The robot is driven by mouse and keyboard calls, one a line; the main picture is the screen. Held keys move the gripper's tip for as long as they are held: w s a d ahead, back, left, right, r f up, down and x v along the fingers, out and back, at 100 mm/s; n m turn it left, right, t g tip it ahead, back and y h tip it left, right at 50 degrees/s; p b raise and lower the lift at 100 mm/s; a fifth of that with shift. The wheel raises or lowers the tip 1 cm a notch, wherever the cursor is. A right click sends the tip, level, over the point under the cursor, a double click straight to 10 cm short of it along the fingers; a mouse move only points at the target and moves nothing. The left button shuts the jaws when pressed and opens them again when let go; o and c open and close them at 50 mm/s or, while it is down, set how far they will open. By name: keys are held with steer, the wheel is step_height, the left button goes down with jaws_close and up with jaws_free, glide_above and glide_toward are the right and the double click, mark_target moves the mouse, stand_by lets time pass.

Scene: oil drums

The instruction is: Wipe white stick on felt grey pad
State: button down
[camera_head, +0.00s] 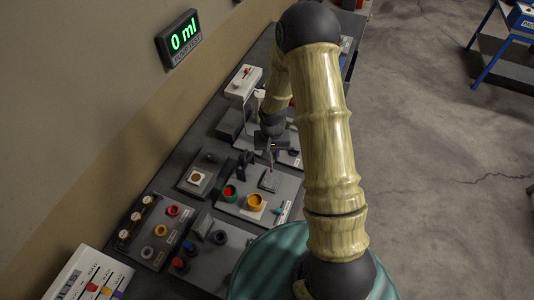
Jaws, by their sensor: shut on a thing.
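My gripper (271,150) is small in view, at the end of my arm over the bench. It is shut on a thin stick, most likely the white stick, of which only a short piece shows below the fingers. A grey pad (269,180), probably the felt pad, lies on a light grey panel just below and in front of the gripper. The stick's tip is close above the pad's far side; I cannot tell if they touch.
Black upright pieces (246,160) stand left of the gripper. A wall display (180,38) reads 0 ml. A teal drum (262,262) is at the front.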

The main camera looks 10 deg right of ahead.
mark_target(271, 162)
steer(key=shift+w+f, duration=0.1)
steer(key=shift+f+b, duration=1.85)
steer(key=shift+f, duration=0.65)
steer(key=shift+f, duration=0.1)
steer(key=shift+w+f, duration=0.1)
steer(key=shift+f, duration=0.05)
steer(key=shift+d+f, duration=0.1)
steer(key=shift+b, duration=0.3)
steer(key=shift+w+d+f, duration=0.1)
steer(key=shift+w+d, duration=0.3)
steer(key=shift+w, duration=0.05)
